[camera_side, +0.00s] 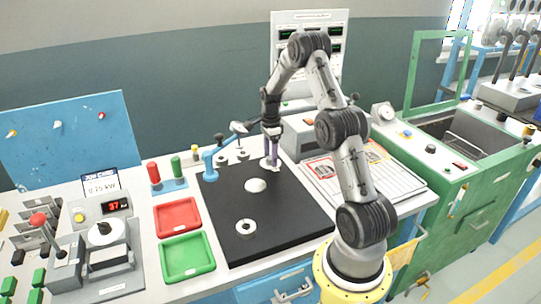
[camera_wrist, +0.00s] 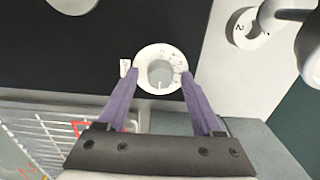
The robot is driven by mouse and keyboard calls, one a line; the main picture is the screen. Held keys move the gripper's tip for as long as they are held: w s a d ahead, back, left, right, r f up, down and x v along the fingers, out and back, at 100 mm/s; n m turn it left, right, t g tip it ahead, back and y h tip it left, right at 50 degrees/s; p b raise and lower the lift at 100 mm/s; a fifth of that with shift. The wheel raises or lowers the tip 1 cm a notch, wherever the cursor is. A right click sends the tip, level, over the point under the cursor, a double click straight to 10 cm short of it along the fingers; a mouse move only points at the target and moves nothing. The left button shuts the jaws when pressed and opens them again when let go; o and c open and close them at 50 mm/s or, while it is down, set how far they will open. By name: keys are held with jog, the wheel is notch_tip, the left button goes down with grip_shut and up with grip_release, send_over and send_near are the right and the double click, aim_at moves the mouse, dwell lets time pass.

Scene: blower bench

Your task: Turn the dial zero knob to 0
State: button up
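The dial zero knob (camera_wrist: 160,69) is a round white dial with faint dark marks and a grey centre. In the wrist view it sits between my two purple fingertips (camera_wrist: 160,72), which meet its rim on the left and right. A small white tag with a dark mark (camera_wrist: 125,67) is just left of it. The marks are too small to read. In the side view my gripper (camera_side: 271,163) points down at the far edge of the black mat, with the fingertips low at the white knob, which is mostly hidden there.
The black mat (camera_side: 290,212) carries a white disc (camera_side: 255,185) and a round white ring piece (camera_side: 245,228). A blue clamp-like stand (camera_side: 210,160) is left of my gripper. Red (camera_side: 178,217) and green (camera_side: 187,255) trays lie front left. A grey box (camera_side: 303,139) stands close behind right.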

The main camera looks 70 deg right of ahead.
grip_shut()
jog(key=shift+n, duration=0.4)
jog(key=n, duration=1.2)
jog(key=shift+r+n, duration=0.1)
jog(key=shift+n, duration=2.3)
